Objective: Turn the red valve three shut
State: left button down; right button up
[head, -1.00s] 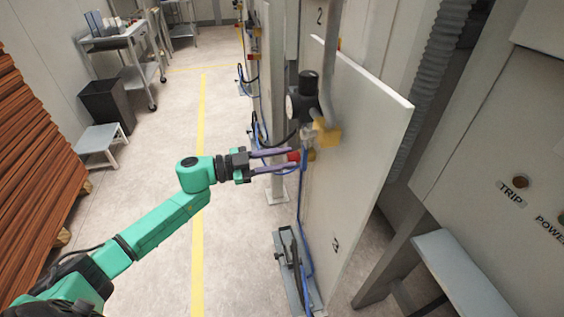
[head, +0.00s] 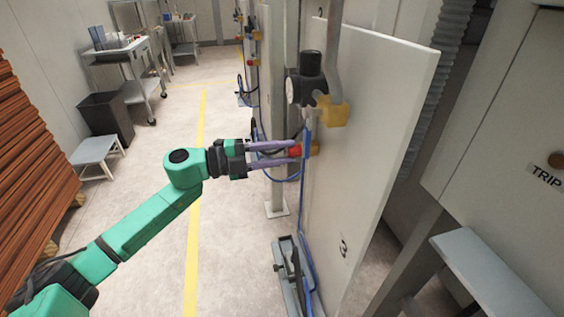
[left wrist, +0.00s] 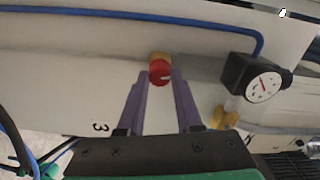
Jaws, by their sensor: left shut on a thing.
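The red valve (head: 294,151) is a small round knob on a brass fitting at the white panel (head: 375,130). It also shows in the left wrist view (left wrist: 160,74), with a pale mark across its face. A label "3" (left wrist: 100,127) is on the panel near it there. My left gripper (head: 291,153) is shut on the valve, with one purple finger on each side of the knob. In the left wrist view the fingertips (left wrist: 161,80) flank it closely. My right gripper is not in view.
A black regulator (head: 306,82) with a gauge (left wrist: 262,88) sits close above the valve. A blue hose (head: 304,190) runs down past it. A grey step stool (head: 97,155), a dark bin (head: 105,117) and a cart stand left. The floor with a yellow line (head: 198,200) is clear.

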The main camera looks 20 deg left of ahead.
pick_arm(q)
jog(key=shift+f+m+b, duration=0.1)
jog(key=shift+m+b, duration=0.8)
jog(key=shift+m, duration=0.3)
jog(key=c, duration=0.6)
grip_release()
